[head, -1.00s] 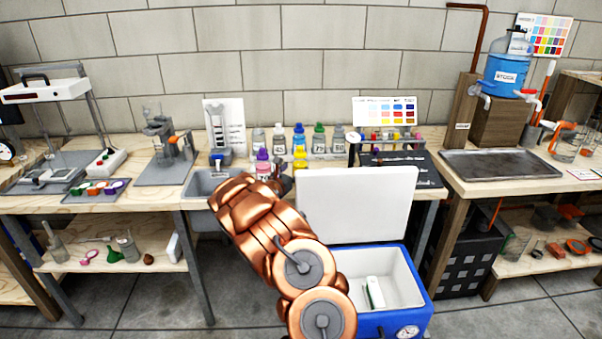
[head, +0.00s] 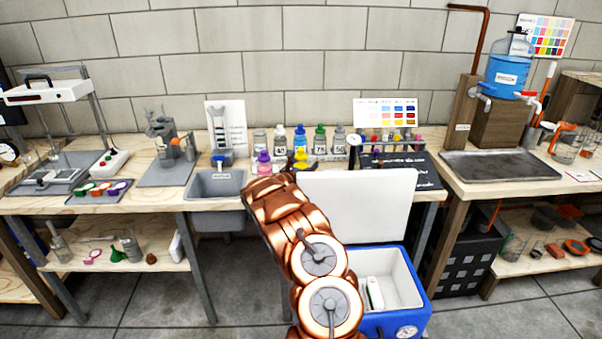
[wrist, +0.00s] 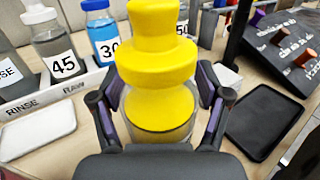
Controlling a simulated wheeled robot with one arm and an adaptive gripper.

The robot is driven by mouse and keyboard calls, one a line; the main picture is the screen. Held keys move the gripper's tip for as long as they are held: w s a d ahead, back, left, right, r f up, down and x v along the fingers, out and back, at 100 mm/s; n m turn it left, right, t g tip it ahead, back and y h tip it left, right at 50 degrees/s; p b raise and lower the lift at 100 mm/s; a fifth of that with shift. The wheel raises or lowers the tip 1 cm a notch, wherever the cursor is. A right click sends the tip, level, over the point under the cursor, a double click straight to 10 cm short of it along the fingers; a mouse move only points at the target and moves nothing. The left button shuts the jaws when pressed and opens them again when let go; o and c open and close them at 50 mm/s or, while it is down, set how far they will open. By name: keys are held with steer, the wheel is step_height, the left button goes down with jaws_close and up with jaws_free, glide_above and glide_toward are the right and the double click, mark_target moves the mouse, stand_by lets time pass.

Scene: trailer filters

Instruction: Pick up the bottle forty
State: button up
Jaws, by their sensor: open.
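A bottle with a large yellow cap (wrist: 160,65) and a clear lower body with yellow content stands upright in the middle of the wrist view. No number shows on the side facing me, so I cannot tell whether it is forty. My gripper (wrist: 160,108) is open, with one finger on each side of this bottle; I cannot tell whether they touch it. In the head view the yellow cap (head: 300,155) shows just beyond the end of my copper arm. Behind it in the wrist view stand a bottle marked 45 (wrist: 62,66) and a blue bottle marked 30 (wrist: 106,44).
A white rack marked RINSE and RAW (wrist: 62,95) holds the back row. A purple-capped bottle (head: 263,158) stands left of the yellow one. A black tray (wrist: 264,120) lies close at right. An open cooler (head: 408,285) stands in front of the bench.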

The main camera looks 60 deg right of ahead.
jaws_close()
stand_by(0.7)
